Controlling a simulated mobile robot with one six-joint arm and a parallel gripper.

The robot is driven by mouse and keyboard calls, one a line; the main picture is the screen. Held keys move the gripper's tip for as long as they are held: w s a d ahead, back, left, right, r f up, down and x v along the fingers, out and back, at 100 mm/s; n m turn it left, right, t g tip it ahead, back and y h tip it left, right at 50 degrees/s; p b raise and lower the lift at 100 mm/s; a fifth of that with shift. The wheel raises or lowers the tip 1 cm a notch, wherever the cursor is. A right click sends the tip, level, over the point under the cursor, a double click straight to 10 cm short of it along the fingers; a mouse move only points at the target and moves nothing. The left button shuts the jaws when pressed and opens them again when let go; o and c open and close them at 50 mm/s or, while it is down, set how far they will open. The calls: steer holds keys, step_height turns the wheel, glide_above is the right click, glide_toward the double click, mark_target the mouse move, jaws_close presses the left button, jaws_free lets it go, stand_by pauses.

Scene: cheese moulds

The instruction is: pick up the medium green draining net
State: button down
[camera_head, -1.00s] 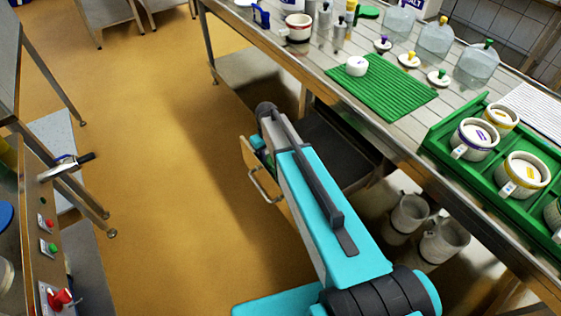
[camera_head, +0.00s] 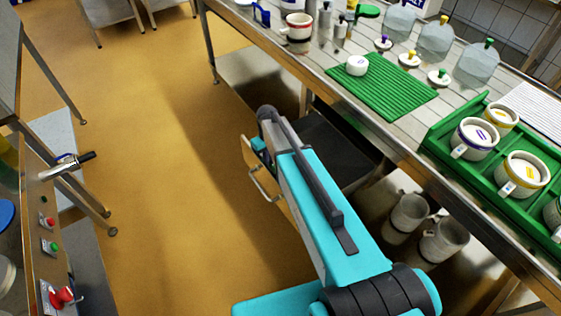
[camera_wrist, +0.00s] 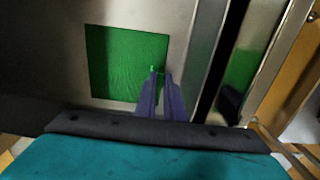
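In the wrist view a flat green square sheet (camera_wrist: 118,62), which looks like a draining net, lies on a grey metal surface. My gripper's two purple fingers (camera_wrist: 161,76) reach over its lower right edge. A small bright green tab (camera_wrist: 153,69) shows at the fingertips. The fingers are close together, and whether they grip the tab cannot be told. In the head view my arm reaches down beside the workbench, and its fingertips and the sheet are hidden. I cannot tell the sheet's size class.
The steel workbench (camera_head: 300,66) carries a ribbed green mat (camera_head: 383,92) with a white round piece (camera_head: 357,65), and a green tray (camera_head: 439,140) of moulds. Pale jugs (camera_head: 408,215) stand below. A metal handle (camera_head: 264,187) is close to my arm. Open floor lies left.

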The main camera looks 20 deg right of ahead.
steer(key=shift+r, duration=0.1)
stand_by(0.3)
step_height(320, 180, up, 10)
steer(key=b, duration=0.1)
stand_by(0.6)
stand_by(0.5)
steer(key=s+r+n, duration=0.1)
steer(key=s+r, duration=0.1)
steer(key=r, duration=0.8)
steer(key=s+r+n, duration=0.1)
steer(key=s+r, duration=0.1)
steer(key=r, duration=0.9)
steer(key=shift+d, duration=0.15)
steer(key=shift+s, duration=0.2)
